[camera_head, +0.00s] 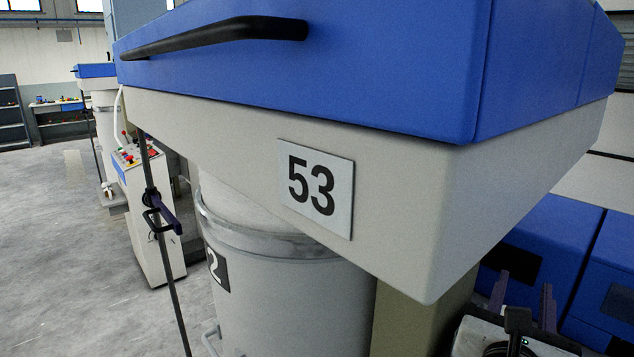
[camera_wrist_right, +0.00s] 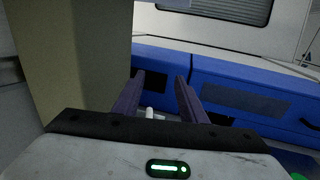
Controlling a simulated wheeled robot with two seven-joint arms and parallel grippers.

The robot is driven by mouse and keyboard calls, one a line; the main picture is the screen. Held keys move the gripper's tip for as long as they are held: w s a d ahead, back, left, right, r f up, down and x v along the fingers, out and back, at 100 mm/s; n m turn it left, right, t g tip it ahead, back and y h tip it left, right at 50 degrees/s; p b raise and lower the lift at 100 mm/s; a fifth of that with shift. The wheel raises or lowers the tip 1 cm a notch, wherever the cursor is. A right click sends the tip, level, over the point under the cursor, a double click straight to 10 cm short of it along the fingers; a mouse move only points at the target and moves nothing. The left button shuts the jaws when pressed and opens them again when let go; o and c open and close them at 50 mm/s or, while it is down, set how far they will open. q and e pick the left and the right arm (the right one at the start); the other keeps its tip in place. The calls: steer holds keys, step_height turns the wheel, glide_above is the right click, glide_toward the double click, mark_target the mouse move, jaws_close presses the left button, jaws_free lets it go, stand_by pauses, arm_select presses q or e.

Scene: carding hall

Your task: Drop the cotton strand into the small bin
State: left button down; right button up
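My right gripper (camera_head: 523,285) is low at the right edge of the head view, beside the machine's corner. In the right wrist view its two dark purple fingers (camera_wrist_right: 160,78) stand apart with nothing clearly held between them. A small pale object (camera_wrist_right: 149,113) shows low between the fingers; I cannot tell whether it is cotton. I cannot make out a cotton strand or a small bin in either view. My left gripper is not in view.
A blue and cream machine (camera_head: 400,75) numbered 53 overhangs a large grey can (camera_head: 300,305). Blue panels (camera_head: 555,245) stand behind my right gripper. A dark pole (camera_head: 165,265) and a control box (camera_head: 150,215) are at left. Grey floor (camera_head: 60,230) is open further left.

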steer(key=shift+v, duration=2.35)
steer(key=s+f+m+g+y, duration=0.25)
steer(key=f+m, duration=0.35)
steer(key=f, duration=0.3)
steer(key=s+f+m+g+y, duration=0.25)
steer(key=f+m, duration=0.25)
steer(key=f, duration=0.3)
steer(key=s+a+f+m+g+y, duration=0.3)
steer(key=s+f+m, duration=0.4)
steer(key=s+m, duration=0.1)
steer(key=s+a+f+m+g+y, duration=0.2)
steer(key=s+f+m+g+y, duration=0.1)
steer(key=s+f+m, duration=0.4)
steer(key=w+a+f+t+y, duration=0.2)
steer(key=a+f+t, duration=0.3)
steer(key=f, duration=0.6)
steer(key=shift+w+a+f+m, duration=0.2)
steer(key=shift+a+f+m, duration=0.2)
